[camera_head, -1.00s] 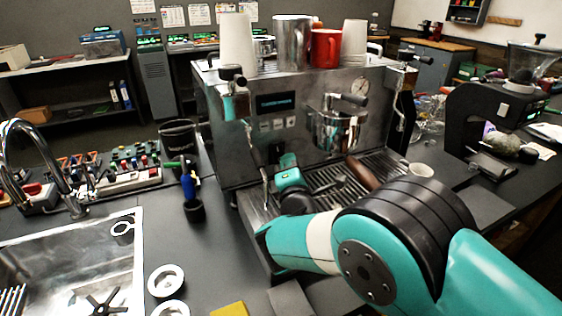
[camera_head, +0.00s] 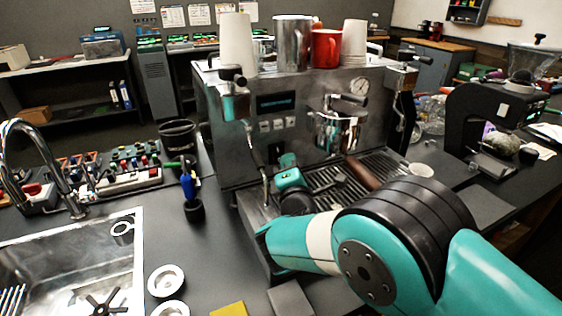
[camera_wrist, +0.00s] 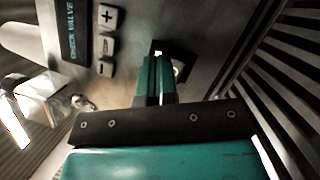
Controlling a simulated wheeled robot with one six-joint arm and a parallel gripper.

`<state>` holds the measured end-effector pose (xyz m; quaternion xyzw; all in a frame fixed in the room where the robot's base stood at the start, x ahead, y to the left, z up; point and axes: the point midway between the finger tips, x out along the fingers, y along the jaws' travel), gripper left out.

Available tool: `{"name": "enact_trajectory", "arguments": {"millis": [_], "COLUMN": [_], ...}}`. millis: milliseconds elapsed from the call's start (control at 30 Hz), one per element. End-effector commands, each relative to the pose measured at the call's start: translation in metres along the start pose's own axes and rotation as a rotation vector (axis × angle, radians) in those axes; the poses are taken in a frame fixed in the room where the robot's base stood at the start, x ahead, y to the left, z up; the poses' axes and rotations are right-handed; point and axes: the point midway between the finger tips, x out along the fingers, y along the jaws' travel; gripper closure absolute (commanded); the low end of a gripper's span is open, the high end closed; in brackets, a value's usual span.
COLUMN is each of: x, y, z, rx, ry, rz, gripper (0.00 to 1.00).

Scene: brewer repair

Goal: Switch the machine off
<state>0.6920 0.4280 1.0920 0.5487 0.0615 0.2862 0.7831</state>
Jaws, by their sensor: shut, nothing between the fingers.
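The espresso machine (camera_head: 225,140) is a steel box on the dark counter, in the middle of the head view. Its front has a lit display (camera_head: 277,101) with several small buttons (camera_head: 278,124) below it. In the wrist view the display (camera_wrist: 73,32) reads "CHECK VALVE", and buttons (camera_wrist: 106,42) marked plus and minus sit beside it. My gripper (camera_wrist: 155,62) is shut and empty, its teal fingers pointing at the front panel below the buttons. A dark square part (camera_wrist: 157,46) and a small light plate (camera_wrist: 181,70) show around the fingertips, partly hidden. I cannot tell whether the tips touch.
A drip grate (camera_head: 330,182) with a brown-handled tool (camera_head: 362,173) lies right of my gripper. A steam wand (camera_head: 256,155) hangs to its left. Cups and a red mug (camera_head: 326,48) stand on top. A grinder (camera_head: 480,115) is at right, a sink (camera_head: 70,265) at left.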

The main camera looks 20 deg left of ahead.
Motion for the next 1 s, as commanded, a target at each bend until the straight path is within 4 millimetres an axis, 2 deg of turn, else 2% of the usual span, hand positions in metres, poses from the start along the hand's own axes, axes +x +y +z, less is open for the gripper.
{"name": "enact_trajectory", "arguments": {"millis": [1000], "x": [0.0056], "y": [-0.0050], "z": [-0.0047], "rx": [-0.001], "ry": [0.001], "rz": [-0.001], "gripper": [1.00]}}
